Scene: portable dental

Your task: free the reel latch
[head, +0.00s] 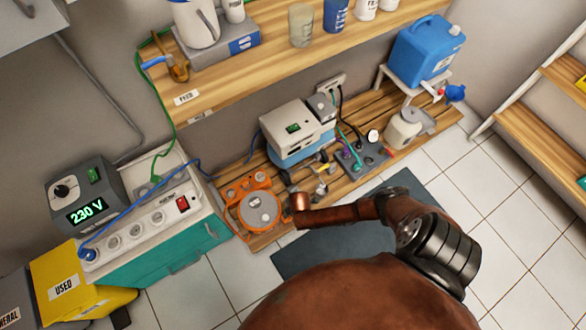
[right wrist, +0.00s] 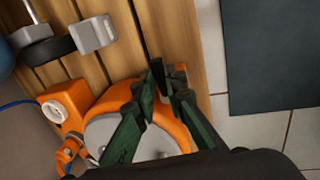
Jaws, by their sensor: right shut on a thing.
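The orange cable reel (head: 248,222) with a grey round face sits on the low slatted wooden shelf in the head view. Its orange body (right wrist: 181,131) and grey face also show in the right wrist view, partly behind my fingers. My right gripper (right wrist: 167,88) has dark green fingers at the reel's rim, shut on a small dark part between the tips, which looks like the reel latch. The latch's shape is mostly hidden by the fingers. In the head view my right arm reaches the reel's right side. My left gripper is not in view.
A white and blue unit (head: 290,130) and a grey valve block (head: 362,160) stand further along the shelf. A power strip (head: 145,225) on a teal cabinet (head: 172,257) is left of the reel. A dark mat (head: 300,257) lies on the tiled floor.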

